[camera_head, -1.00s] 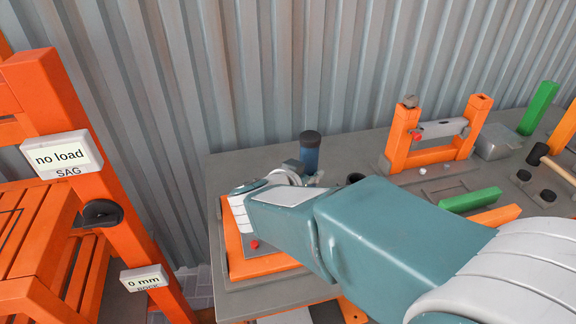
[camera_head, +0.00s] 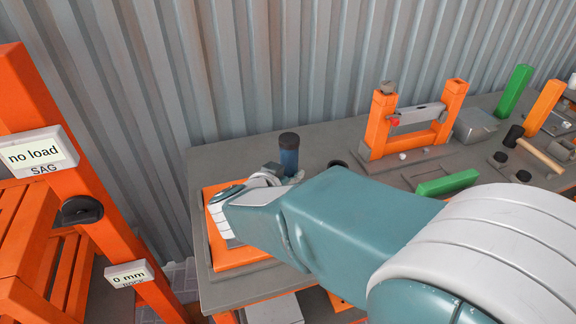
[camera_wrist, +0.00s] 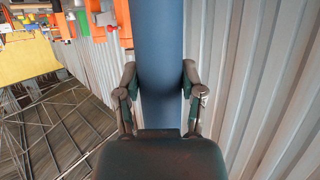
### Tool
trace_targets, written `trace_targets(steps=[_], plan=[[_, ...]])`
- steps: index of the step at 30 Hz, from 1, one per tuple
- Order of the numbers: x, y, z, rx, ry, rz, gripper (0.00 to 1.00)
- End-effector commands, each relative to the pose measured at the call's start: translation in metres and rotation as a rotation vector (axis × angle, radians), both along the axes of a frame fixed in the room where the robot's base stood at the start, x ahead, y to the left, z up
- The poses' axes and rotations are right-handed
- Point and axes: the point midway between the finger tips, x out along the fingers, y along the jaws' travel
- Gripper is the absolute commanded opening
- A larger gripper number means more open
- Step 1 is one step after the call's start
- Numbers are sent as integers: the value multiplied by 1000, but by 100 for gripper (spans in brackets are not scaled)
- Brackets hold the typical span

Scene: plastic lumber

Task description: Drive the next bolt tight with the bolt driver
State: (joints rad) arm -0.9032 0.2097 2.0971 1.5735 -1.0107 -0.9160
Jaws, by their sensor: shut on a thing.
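The bolt driver (camera_head: 289,158) is a blue upright cylinder with a dark cap, seen above the left end of the bench. In the wrist view its blue body (camera_wrist: 160,40) runs between the two dark fingers of my gripper (camera_wrist: 160,85), which is shut on it. In the head view my gripper (camera_head: 272,175) is mostly hidden behind my arm. An orange frame (camera_head: 240,257) lies on the bench below my wrist, partly covered by my arm. The driver's lower end is hidden, and no bolt can be made out clearly.
The grey bench (camera_head: 225,155) runs along a corrugated wall (camera_head: 230,70). An orange upright frame with a grey bar (camera_head: 417,117), a green block (camera_head: 447,184) and a mallet (camera_head: 540,156) are to the right.

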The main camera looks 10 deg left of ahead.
Motion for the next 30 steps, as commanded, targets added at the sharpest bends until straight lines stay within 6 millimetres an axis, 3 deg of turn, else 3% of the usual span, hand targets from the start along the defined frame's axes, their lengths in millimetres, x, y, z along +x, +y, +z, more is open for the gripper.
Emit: trace_targets(steps=[15, 30], plan=[[0, -2, -29, 3, -1, 0, 0], [0, 0, -31, 2, -1, 0, 0]])
